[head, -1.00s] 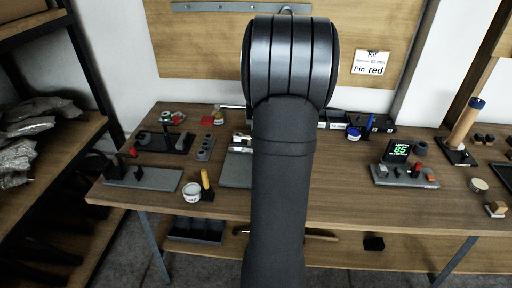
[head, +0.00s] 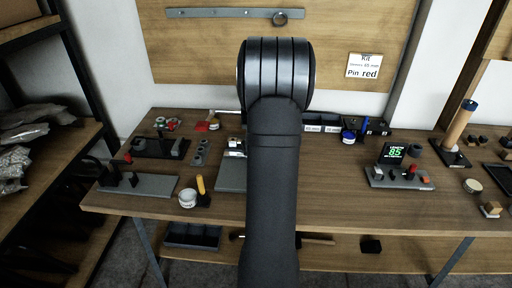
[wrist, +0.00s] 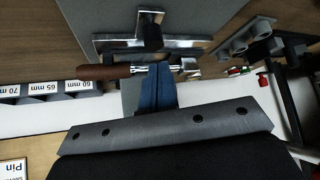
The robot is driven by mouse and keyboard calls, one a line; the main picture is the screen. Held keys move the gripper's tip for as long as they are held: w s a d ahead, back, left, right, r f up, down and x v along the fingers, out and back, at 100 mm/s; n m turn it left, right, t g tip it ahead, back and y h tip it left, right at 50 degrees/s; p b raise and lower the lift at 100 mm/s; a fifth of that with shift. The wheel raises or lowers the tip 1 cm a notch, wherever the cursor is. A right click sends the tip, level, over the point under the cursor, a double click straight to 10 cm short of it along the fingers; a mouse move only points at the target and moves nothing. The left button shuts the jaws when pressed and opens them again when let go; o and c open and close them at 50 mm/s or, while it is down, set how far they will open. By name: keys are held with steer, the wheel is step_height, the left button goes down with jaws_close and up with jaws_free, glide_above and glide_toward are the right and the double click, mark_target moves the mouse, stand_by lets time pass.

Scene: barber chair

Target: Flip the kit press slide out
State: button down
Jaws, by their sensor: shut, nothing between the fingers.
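The press shows as a grey base plate (head: 232,177) at the middle of the bench in the head view, partly hidden by my arm. In the wrist view, which is upside down, the grey plate (wrist: 205,15) fills the top. A bright metal crosspiece (wrist: 112,43) with a black knob (wrist: 152,35) lies across it; I cannot tell surely which part is the slide. A brown handle (wrist: 100,72) on a metal rod runs sideways at my fingertips. My gripper (wrist: 163,68) is shut and empty, its blue fingers close to that rod; contact is unclear. The head view hides the gripper.
Bins labelled 60, 65 and 70 mm (wrist: 50,90) stand close by. A yellow-handled tool (head: 201,185) and a white round tin (head: 187,198) are at the front left.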

steer(key=shift+x, duration=1.9)
steer(key=s, duration=1.1)
steer(key=shift+s, duration=0.85)
steer(key=shift+f, duration=0.15)
steer(key=shift+s+d, duration=0.1)
steer(key=v, duration=1)
steer(key=shift+r, duration=0.25)
steer(key=shift+w, duration=0.25)
